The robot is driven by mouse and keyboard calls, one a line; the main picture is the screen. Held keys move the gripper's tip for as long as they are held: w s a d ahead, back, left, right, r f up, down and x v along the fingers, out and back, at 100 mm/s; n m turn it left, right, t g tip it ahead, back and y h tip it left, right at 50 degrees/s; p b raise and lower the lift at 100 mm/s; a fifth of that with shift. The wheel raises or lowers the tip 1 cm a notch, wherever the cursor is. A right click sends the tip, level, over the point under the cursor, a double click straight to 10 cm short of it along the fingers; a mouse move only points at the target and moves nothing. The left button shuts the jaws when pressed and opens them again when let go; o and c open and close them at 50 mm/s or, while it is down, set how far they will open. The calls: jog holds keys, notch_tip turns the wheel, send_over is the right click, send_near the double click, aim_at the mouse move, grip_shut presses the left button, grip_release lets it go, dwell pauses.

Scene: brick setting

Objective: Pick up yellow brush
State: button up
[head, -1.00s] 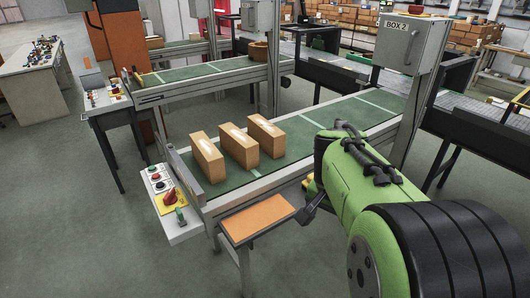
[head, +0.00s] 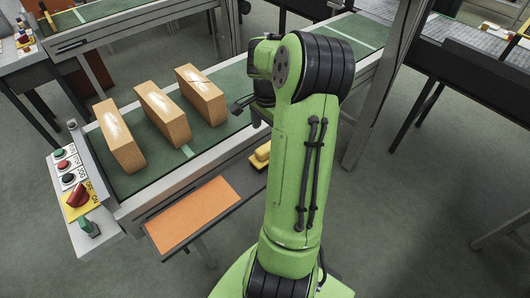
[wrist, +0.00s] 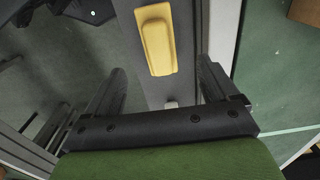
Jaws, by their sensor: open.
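The yellow brush (head: 262,155) lies on a narrow grey side shelf (head: 222,212) along the front of the conveyor. In the head view my arm partly covers it. In the wrist view the brush (wrist: 157,40) shows as a long yellow block, ahead of my gripper (wrist: 160,83) and roughly between the lines of its two fingers. The fingers are spread apart with nothing between them. They do not appear to touch the brush; the height gap is hard to judge. In the head view my gripper is mostly hidden behind my arm, with one dark finger (head: 241,105) showing.
Three tan boxes (head: 160,112) stand on the green conveyor (head: 152,178). An orange panel (head: 193,215) lies on the shelf left of the brush. A control box with buttons (head: 75,190) is at the left end. A conveyor upright (head: 385,85) stands to the right.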

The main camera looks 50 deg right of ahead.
aim_at(267, 145)
jog(key=f, duration=0.3)
jog(key=f+b, duration=0.1)
jog(key=f, duration=0.1)
jog(key=shift+w+d+f, duration=0.1)
jog(key=shift+d+f, duration=0.1)
jog(key=shift+f, duration=0.2)
jog(key=f+b, duration=0.1)
jog(key=f, duration=0.1)
jog(key=f+b, duration=0.1)
jog(key=f, duration=0.2)
jog(key=shift+s+a+f, duration=0.1)
jog(key=shift+s+f, duration=0.1)
jog(key=shift+f, duration=0.05)
jog(key=shift+r, duration=0.1)
jog(key=c, duration=1.2)
jog(key=shift+o, duration=0.2)
notch_tip(267, 145, up, 10)
jog(key=p, duration=0.3)
